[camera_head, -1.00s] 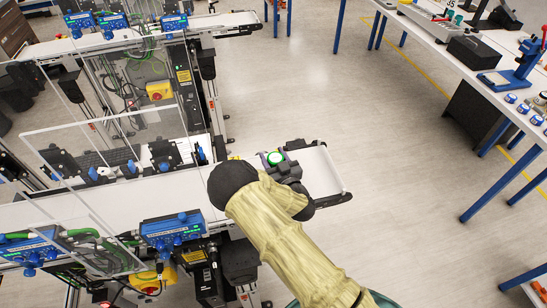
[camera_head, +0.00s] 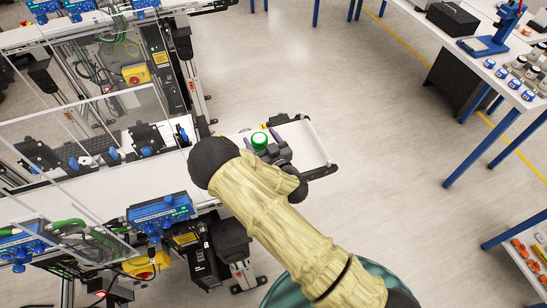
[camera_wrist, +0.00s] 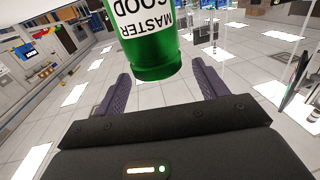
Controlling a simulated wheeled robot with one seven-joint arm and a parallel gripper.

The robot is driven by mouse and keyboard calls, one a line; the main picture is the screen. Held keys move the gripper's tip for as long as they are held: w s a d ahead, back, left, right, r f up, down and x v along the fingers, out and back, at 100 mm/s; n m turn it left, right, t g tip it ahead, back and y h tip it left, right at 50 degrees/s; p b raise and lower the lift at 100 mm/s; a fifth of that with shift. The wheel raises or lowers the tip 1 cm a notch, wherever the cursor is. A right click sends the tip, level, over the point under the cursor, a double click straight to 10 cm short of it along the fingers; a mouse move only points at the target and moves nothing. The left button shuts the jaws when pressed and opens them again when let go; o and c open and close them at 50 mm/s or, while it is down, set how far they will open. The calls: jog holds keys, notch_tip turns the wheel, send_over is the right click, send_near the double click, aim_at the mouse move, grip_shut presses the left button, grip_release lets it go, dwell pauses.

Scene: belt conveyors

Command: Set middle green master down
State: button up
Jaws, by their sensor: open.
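The green master (camera_head: 259,141) is a can with a bright green top, upright on the white belt near its right end in the head view. In the wrist view the green master (camera_wrist: 150,45) shows a white label with upside-down "GOOD MASTER" lettering. My gripper (camera_head: 261,139) is at the can, with its two purple fingers spread on either side. In the wrist view my gripper (camera_wrist: 162,88) shows visible gaps between the can and both fingers. The can's contact with the belt is partly hidden by my gripper.
The belt end (camera_head: 310,150) right of the can is bare. Clear panels (camera_head: 75,150) and a blue control box (camera_head: 160,211) stand left of my arm. A second conveyor (camera_head: 195,12) lies behind. A workbench (camera_head: 505,75) with several small cans stands right, across open floor.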

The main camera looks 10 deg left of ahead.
jog(key=b+v, duration=0.3)
jog(key=v, duration=0.5)
jog(key=shift+s+d, duration=0.2)
jog(key=shift+d, duration=0.1)
dwell(0.3)
jog(key=w+d+r+m+g+h, duration=0.1)
jog(key=w+d+m+h, duration=0.3)
jog(key=d, duration=0.4)
jog(key=w+d+r+m+g+h, duration=0.1)
jog(key=w+d+m+h, duration=0.1)
jog(key=d+m+h, duration=0.35)
jog(key=s+d+r+g+h, duration=0.1)
jog(key=s+d+r+g, duration=0.3)
jog(key=s+d, duration=0.2)
jog(key=s+d+r+n+g+h, duration=0.1)
jog(key=s+d+r+g, duration=0.4)
jog(key=s, duration=0.6)
jog(key=shift+s+d, duration=0.35)
jog(key=shift+d, duration=0.65)
